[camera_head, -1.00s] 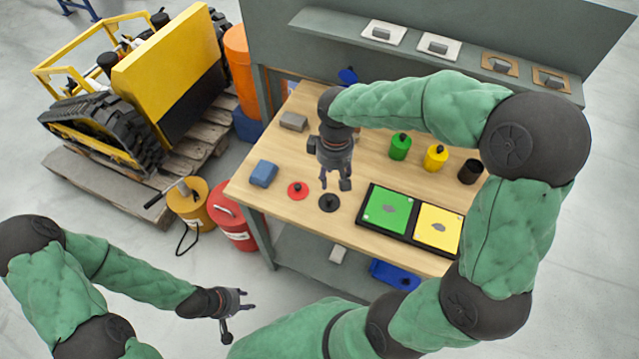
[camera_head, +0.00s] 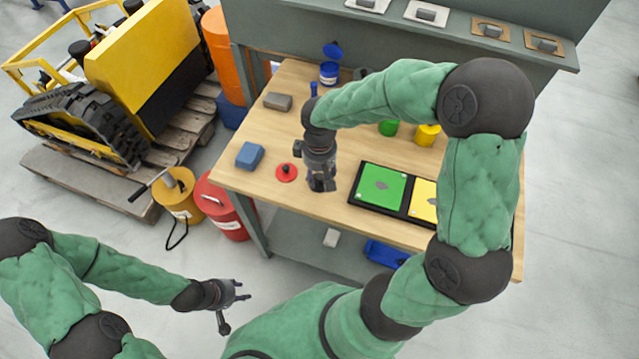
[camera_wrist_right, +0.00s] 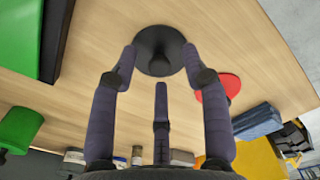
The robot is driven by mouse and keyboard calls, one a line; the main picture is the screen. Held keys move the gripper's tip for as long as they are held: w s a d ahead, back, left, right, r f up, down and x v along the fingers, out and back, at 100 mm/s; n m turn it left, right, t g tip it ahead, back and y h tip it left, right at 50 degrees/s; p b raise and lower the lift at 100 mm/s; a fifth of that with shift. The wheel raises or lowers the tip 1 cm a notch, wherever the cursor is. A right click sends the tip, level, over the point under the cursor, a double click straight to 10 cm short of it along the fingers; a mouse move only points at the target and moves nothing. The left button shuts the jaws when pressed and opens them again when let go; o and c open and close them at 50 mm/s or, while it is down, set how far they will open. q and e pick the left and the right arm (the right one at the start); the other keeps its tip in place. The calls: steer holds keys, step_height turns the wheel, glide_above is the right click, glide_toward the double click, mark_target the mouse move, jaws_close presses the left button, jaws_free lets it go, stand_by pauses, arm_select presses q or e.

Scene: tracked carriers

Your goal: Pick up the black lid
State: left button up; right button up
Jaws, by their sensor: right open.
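The black lid (camera_wrist_right: 157,62) is a round disc with a raised knob, lying on the wooden bench top. In the right wrist view it is just beyond my fingertips. My right gripper (camera_head: 322,187) points down over it, and in the head view it hides most or all of the lid. In the right wrist view my right gripper (camera_wrist_right: 160,60) is open, with two fingertips either side of the knob and a third below. Contact with the lid cannot be told. My left gripper (camera_head: 238,299) is open and empty, away from the bench.
A red lid (camera_head: 286,173) lies close to the left of my right gripper. A blue block (camera_head: 250,155) and a grey block (camera_head: 278,101) lie further left. A black tray with a green panel (camera_head: 380,187) and a yellow panel (camera_head: 423,197) is to the right.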

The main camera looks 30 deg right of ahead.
steer(key=shift+f, duration=0.2)
jaws_close()
steer(key=shift+r, duration=0.1)
